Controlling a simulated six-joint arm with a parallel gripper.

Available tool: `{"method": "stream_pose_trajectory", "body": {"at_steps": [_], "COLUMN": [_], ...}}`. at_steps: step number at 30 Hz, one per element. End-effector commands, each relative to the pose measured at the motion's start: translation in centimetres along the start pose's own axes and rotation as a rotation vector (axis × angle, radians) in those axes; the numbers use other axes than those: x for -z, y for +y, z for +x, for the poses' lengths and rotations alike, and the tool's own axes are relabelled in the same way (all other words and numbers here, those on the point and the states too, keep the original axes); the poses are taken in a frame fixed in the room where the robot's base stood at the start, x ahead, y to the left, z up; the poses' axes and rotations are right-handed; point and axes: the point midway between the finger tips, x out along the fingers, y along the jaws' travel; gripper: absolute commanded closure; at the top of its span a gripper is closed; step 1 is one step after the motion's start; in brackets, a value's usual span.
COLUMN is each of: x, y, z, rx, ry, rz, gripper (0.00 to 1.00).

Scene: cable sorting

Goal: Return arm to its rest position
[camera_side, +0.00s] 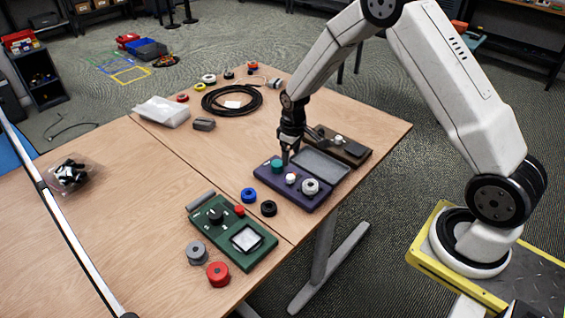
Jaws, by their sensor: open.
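My gripper (287,154) points down over the purple tray (312,202) near the table's right part. It is open, and its fingertips are close to a teal round piece (276,166) on that tray. I cannot tell whether they touch it. A white round piece (291,178) and a larger white and grey ring (311,187) also sit on the tray. A black cable coil (232,100) lies farther back on the table, clear of my gripper.
A green board (230,232) with a black knob lies at the front. Blue (249,195), black, grey and red (218,274) spools stand around it. A brown board (345,146) lies right of my gripper. Clear bags lie at left. The left table surface is mostly bare.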

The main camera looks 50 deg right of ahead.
Motion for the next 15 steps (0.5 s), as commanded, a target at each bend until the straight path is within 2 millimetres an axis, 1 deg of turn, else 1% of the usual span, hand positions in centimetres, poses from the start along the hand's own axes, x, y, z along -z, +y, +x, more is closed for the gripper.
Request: {"method": "stream_pose_trajectory", "body": {"at_steps": [1,6,11,15], "x": [-0.4,-2.3,-4.4,-6.5], "y": [-0.6,-2.5,-4.3,-5.8], "z": [-1.1,-4.1,-6.6,-8.4], "rx": [-0.004,-0.011,-0.016,-0.019], "ry": [0.011,0.041,0.070,0.096], "rz": [0.007,0.037,0.065,0.090], "gripper": [0.25,0.25,0.25,0.25]}}
